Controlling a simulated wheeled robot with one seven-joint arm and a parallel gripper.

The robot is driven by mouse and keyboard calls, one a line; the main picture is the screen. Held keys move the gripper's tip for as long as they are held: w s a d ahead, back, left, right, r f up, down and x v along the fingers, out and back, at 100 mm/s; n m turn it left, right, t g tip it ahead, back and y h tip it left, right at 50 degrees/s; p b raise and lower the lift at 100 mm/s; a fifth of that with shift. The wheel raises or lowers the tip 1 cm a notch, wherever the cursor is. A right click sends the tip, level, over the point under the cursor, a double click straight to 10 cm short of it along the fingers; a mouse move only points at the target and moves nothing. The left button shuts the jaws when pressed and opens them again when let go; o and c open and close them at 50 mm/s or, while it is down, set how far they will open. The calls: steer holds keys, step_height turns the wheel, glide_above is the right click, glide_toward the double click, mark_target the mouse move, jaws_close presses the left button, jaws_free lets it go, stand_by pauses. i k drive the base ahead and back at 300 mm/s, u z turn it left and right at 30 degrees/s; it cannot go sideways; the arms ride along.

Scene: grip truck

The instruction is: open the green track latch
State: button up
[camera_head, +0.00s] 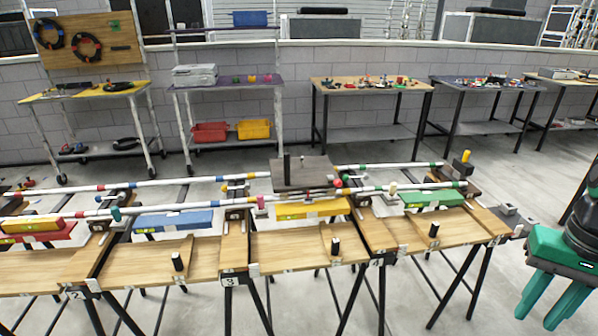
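A long track of two striped rails (150,183) runs across the workbenches. A green block (432,198) lies under the front rail at the right end bench; I cannot tell if it is part of the green latch. A small teal-green knob (116,213) stands on the front rail at the left. Which part is the green track latch, and whether it is shut, is too small to tell. My gripper (543,314) is at the right edge, fingers pointing down, spread and empty, clear of the track and to the right of the bench end.
A dark cart (301,172) sits on the rails near the middle. Yellow (312,208) and blue (172,220) blocks lie under the track. Short black posts stand on the wooden bench tops. Back tables (372,84) hold small items. Floor between bench and back tables is open.

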mark_target(364, 176)
steer(key=u, duration=0.25)
steer(key=i, duration=1.35)
steer(key=z, duration=0.35)
